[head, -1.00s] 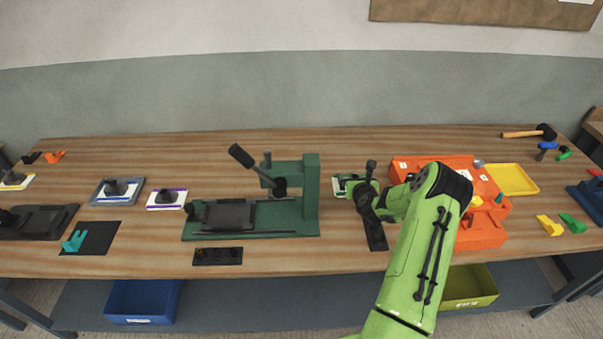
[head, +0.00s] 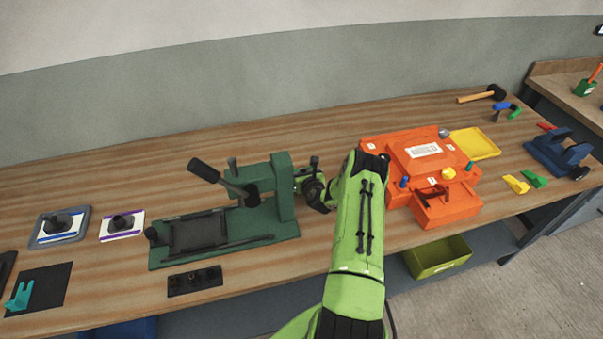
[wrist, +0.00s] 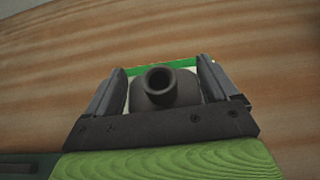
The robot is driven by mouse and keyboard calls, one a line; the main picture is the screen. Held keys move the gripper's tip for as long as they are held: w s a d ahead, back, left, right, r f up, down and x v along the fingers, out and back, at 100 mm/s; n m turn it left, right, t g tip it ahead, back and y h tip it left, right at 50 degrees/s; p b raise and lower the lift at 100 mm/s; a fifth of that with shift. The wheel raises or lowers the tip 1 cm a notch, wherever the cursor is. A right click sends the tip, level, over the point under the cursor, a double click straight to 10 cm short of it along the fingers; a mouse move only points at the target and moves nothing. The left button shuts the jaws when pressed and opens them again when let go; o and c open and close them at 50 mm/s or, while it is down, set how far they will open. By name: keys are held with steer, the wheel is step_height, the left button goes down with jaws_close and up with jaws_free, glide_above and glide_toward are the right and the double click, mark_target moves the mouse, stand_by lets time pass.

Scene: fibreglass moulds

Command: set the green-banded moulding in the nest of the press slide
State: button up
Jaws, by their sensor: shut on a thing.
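The green-banded moulding shows in the wrist view as a dark grey domed body with a round hollow boss (wrist: 158,88) and a pale edge with a green band behind it. My gripper (wrist: 162,84) is shut on it, one finger on each side. In the head view my gripper is just right of the green press (head: 284,195), and the moulding is mostly hidden there. The press has a dark lever raised to the left. Its slide (head: 199,231), a dark plate, lies out to the left of the column. It looks empty; the nest's detail is too small to tell.
Purple-banded (head: 122,224) and blue-banded (head: 60,227) mouldings stand left. An orange case (head: 425,165) is to the right, with a yellow tray (head: 475,143) beyond. Wood is clear behind the press.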

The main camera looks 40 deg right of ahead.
steer(key=shift+s+r, duration=0.1)
steer(key=o, duration=1)
